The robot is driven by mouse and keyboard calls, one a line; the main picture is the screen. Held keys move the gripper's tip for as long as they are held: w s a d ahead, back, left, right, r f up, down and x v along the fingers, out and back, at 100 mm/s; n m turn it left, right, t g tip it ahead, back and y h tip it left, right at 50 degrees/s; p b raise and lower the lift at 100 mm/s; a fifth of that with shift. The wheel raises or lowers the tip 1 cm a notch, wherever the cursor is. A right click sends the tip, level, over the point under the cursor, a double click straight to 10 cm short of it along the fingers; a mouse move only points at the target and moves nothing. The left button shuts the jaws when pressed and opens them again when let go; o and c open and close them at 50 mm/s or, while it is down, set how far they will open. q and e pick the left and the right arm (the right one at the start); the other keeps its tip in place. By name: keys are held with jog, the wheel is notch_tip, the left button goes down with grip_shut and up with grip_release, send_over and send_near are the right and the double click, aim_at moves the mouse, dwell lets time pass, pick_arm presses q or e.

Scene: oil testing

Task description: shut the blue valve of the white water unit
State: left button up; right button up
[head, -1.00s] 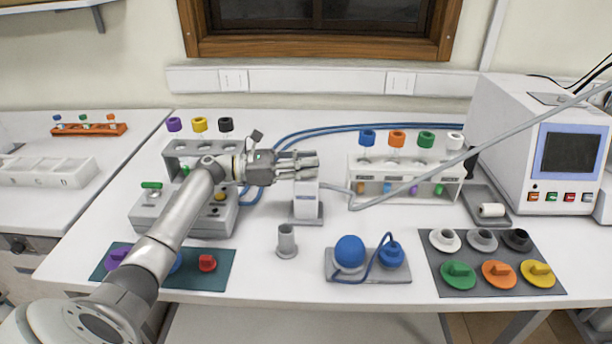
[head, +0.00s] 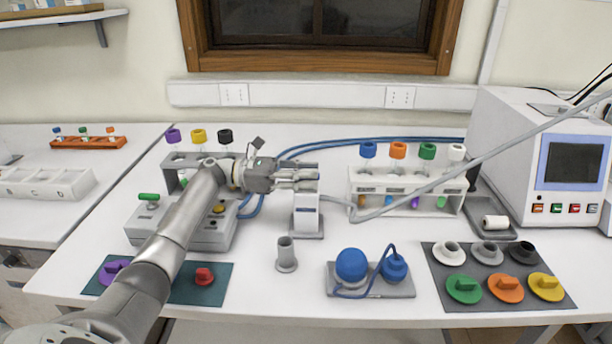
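A small upright white unit (head: 306,213) on a grey base stands mid-table in the head view. It looks like the water unit, with a grey hose at its right side. My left gripper (head: 306,180) is right at its top, fingers pointing right, and covers the unit's upper part. No blue valve shows on it; the gripper may hide it. Whether the fingers touch the unit, or are open or shut, I cannot tell. My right gripper is not in view.
A vial rack (head: 405,204) stands right of the unit, and a grey cup (head: 286,256) in front. A grey plate (head: 400,287) carries blue round parts. A grey control box (head: 212,236) sits left. The grey hose (head: 480,154) crosses the right side.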

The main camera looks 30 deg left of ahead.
pick_arm(q)
jog(key=o, duration=0.3)
jog(key=v, duration=1.2)
dwell(0.3)
